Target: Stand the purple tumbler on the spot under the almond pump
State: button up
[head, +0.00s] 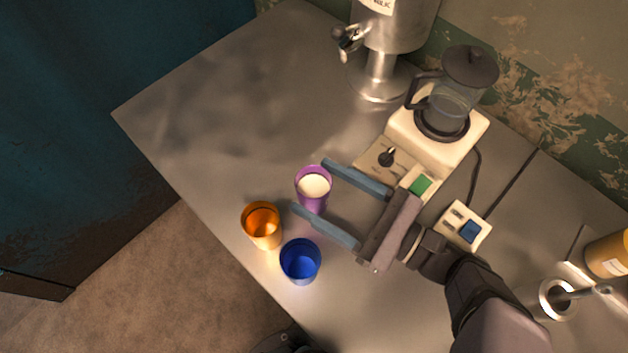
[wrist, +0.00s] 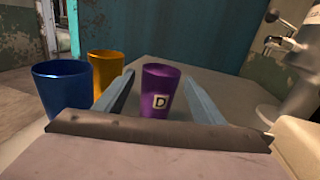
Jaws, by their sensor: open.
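The purple tumbler (head: 313,190) stands upright on the metal counter, with white liquid inside in the head view. In the wrist view the purple tumbler (wrist: 159,92) shows a "D" label facing me. My gripper (head: 308,185) is open, with its two blue-grey fingers on either side of the tumbler. Whether the fingers touch it I cannot tell. At the right edge of the head view, an amber container (head: 607,256) is partly cut off, with a metal cup (head: 556,298) nearby. I cannot tell which thing is the almond pump, and no spot under it is clearly visible.
An orange cup (head: 262,226) and a blue cup (head: 300,262) stand close by, near the counter's front edge. A steel milk dispenser (head: 392,25) and a white coffee machine (head: 437,133) with a glass jug stand at the back. The counter's left part (head: 220,110) is clear.

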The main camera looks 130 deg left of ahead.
send_over(349, 225)
jog(key=shift+p, duration=0.4)
jog(key=shift+o, duration=0.6)
jog(key=shift+b, duration=0.35)
jog(key=shift+r+b, duration=0.25)
jog(key=shift+b, duration=0.3)
jog(key=shift+d+r+b, duration=0.1)
jog(key=shift+r+b, duration=0.75)
jog(key=shift+s+d+r, duration=0.1)
jog(key=shift+s+r, duration=0.05)
jog(key=shift+s, duration=0.35)
jog(key=shift+s+d+f+p, duration=0.1)
jog(key=shift+s+d+p, duration=0.15)
jog(key=shift+s, duration=0.8)
jog(key=shift+s+d+f+p, duration=0.1)
jog(key=shift+s+f+p, duration=0.1)
jog(key=shift+s, duration=0.8)
jog(key=shift+s+d+f+p, duration=0.1)
jog(key=shift+s+d+p, duration=0.15)
jog(key=shift+s, duration=0.8)
